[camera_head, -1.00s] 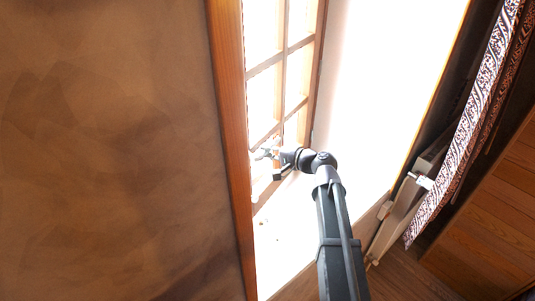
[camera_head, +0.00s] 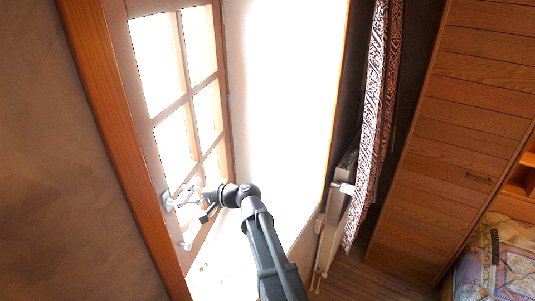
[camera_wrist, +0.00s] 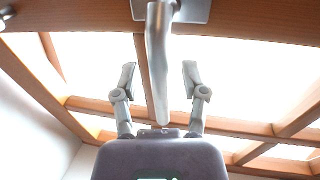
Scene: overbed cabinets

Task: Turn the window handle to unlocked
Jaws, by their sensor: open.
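The window handle (camera_wrist: 158,60) is a silver lever on a square metal plate (camera_wrist: 186,9), fixed to the wooden window frame. In the wrist view the lever runs from the plate down between my gripper's two fingers. My gripper (camera_wrist: 160,72) is open, with one finger on each side of the lever and a visible gap to each. In the head view my gripper (camera_head: 188,197) is at the lower left of the paned window (camera_head: 186,85), beside the handle plate (camera_head: 168,201). The handle is small and partly washed out by bright light there.
A wooden post (camera_head: 110,130) and a plain brown wall (camera_head: 40,170) stand left of the window. Right of the bright area are a radiator (camera_head: 332,222), a patterned curtain (camera_head: 372,110) and a wood-panelled wall (camera_head: 455,130). A bed (camera_head: 500,265) shows at lower right.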

